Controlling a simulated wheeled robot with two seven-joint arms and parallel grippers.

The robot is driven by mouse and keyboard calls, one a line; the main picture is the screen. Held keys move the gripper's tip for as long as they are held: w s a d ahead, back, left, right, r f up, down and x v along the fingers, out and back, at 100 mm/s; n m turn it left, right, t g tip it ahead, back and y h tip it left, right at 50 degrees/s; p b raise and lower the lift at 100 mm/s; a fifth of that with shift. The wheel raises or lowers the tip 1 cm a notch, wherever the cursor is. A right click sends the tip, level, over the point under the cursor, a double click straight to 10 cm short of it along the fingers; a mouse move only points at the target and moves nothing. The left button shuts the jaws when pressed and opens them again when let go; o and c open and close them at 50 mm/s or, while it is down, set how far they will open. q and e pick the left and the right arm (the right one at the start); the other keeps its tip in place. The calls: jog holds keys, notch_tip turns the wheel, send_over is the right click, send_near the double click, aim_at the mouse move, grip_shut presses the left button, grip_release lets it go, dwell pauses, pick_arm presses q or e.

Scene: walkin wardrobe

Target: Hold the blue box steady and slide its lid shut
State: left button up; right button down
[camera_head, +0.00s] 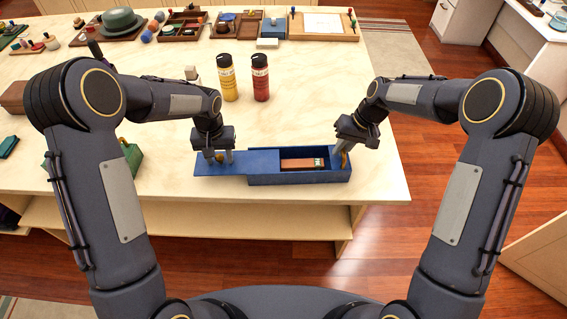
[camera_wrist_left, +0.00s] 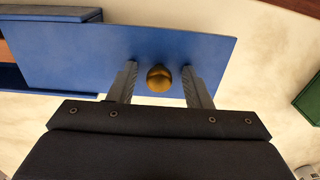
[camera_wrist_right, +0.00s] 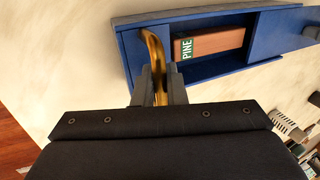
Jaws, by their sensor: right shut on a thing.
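The blue box (camera_head: 300,179) lies near the table's front edge, its right part open. Its blue lid (camera_head: 240,170) sticks out to the left of the box, also seen in the left wrist view (camera_wrist_left: 90,60). My left gripper (camera_head: 219,156) is open over the lid, its fingers on either side of the brass knob (camera_wrist_left: 159,78) with gaps to it. My right gripper (camera_head: 346,151) is shut on the brass handle (camera_wrist_right: 153,48) at the box's right end. A brown block (camera_wrist_right: 212,43) labelled PINE lies inside the box; the lid-covered part is hidden.
A yellow bottle (camera_head: 228,78) and a red bottle (camera_head: 260,78) stand behind the box. A green object (camera_head: 131,161) is left of the lid, with table between. Trays and a hat (camera_head: 119,20) are at the back. The table ends just right of the box.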

pick_arm(q)
jog(key=shift+s+f, duration=0.3)
jog(key=shift+f, duration=0.2)
jog(key=shift+w+r, duration=0.1)
jog(key=shift+r, duration=0.35)
jog(key=shift+w+d+r, duration=0.1)
jog(key=shift+r, duration=3.2)
jog(key=shift+w, duration=0.1)
jog(key=shift+r, duration=0.15)
notch_tip(320, 180, up, 2)
jog(key=shift+r, duration=0.25)
notch_tip(320, 180, down, 10)
jog(key=shift+r, duration=0.2)
jog(key=shift+s+f, duration=0.15)
jog(key=shift+s, duration=0.1)
